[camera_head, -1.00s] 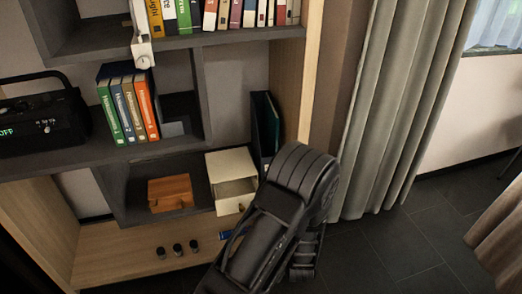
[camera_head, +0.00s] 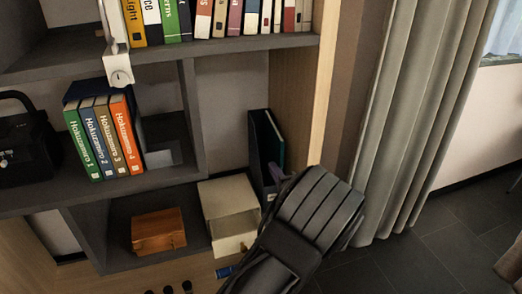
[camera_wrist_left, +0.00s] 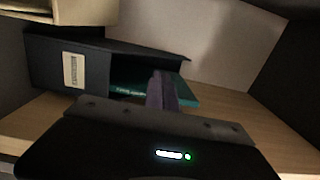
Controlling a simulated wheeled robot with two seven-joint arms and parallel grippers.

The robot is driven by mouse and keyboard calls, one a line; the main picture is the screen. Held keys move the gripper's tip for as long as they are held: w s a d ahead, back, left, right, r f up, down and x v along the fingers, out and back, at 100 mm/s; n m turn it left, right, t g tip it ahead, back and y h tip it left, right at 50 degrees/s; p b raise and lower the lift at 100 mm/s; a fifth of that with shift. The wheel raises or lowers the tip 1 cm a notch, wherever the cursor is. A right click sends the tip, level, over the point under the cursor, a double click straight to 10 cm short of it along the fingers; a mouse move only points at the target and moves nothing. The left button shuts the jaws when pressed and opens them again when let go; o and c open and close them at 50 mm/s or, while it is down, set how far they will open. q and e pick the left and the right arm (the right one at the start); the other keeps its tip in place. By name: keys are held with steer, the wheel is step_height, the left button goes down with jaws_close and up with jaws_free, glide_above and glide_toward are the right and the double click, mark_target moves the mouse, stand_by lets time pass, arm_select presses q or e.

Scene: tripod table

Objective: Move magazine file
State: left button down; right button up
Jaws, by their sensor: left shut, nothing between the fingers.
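The dark magazine file (camera_head: 257,145) stands upright in the shelf's lower right bay, with a teal-edged booklet inside. In the left wrist view the file (camera_wrist_left: 40,62) shows its pale label, and the teal booklet (camera_wrist_left: 130,78) shows in its opening. My left gripper (camera_head: 278,172) is at the file's front right, its greyish-purple fingers overlapping the file in the picture. In the left wrist view the fingers (camera_wrist_left: 162,88) are together and empty, in front of the booklet. I cannot tell whether they touch it. My arm hides the file's lower part. My right gripper is out of view.
A cream box with an open drawer (camera_head: 228,195) stands just left of the file. A wooden box (camera_head: 158,230) is further left. The wooden side panel (camera_head: 322,90) bounds the bay on the right, with a grey curtain (camera_head: 415,110) beyond.

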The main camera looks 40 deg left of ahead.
arm_select(q)
steer(key=b+x, duration=0.4)
steer(key=x, duration=0.6)
stand_by(0.3)
steer(key=s+p, duration=0.2)
steer(key=shift+a+f+p, duration=0.1)
steer(key=shift+a+p, duration=0.2)
